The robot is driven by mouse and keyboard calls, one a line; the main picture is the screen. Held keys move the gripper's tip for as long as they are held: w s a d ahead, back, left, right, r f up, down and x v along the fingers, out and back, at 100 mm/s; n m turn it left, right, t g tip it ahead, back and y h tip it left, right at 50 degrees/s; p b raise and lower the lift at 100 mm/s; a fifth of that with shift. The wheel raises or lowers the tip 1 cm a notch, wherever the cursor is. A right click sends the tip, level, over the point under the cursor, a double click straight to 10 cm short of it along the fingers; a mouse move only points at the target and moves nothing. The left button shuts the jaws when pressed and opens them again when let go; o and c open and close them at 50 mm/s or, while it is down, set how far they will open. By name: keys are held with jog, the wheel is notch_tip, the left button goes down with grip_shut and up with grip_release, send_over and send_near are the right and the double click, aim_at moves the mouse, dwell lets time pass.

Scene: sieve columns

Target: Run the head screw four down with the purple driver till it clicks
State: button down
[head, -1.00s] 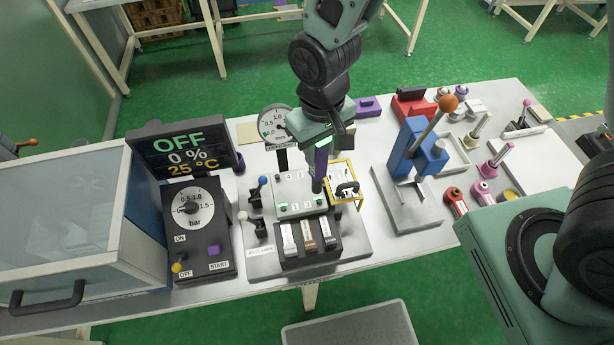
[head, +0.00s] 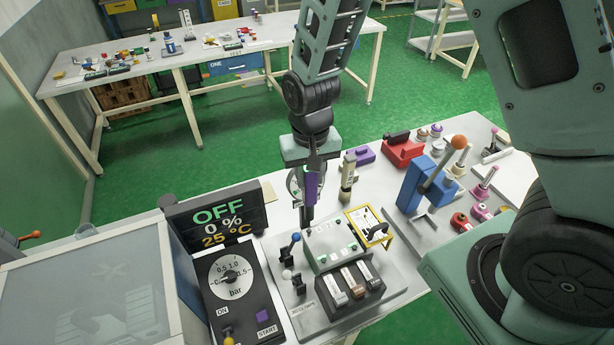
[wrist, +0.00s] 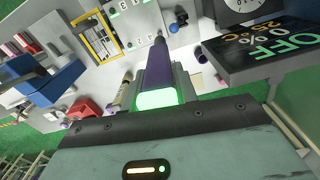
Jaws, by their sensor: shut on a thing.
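My gripper (head: 313,168) is shut on the purple driver (head: 311,188), which hangs upright with its dark tip down. The driver also shows in the wrist view (wrist: 158,68), above a lit green patch. The tip is by the back-left corner of the pale head block (head: 322,258). I cannot tell whether it touches a screw or hovers. Green screw spots and number labels show on the block top, also in the wrist view (wrist: 130,22). The number at the driver's corner is too small to read.
A yellow frame (head: 387,240) stands right of the block, and a blue-knobbed lever (head: 290,243) stands left. The display reading OFF (head: 217,220) and a bar gauge panel (head: 247,322) are further left. The blue press (head: 412,190) is at right.

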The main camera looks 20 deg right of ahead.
aim_at(310, 197)
jog(key=shift+f+b, duration=1.7)
jog(key=shift+f, duration=0.7)
jog(key=shift+f+b, duration=0.75)
jog(key=shift+f, duration=0.6)
dwell(2.0)
jog(key=shift+r, duration=0.1)
jog(key=shift+r+p, duration=2.15)
jog(key=shift+r, duration=0.35)
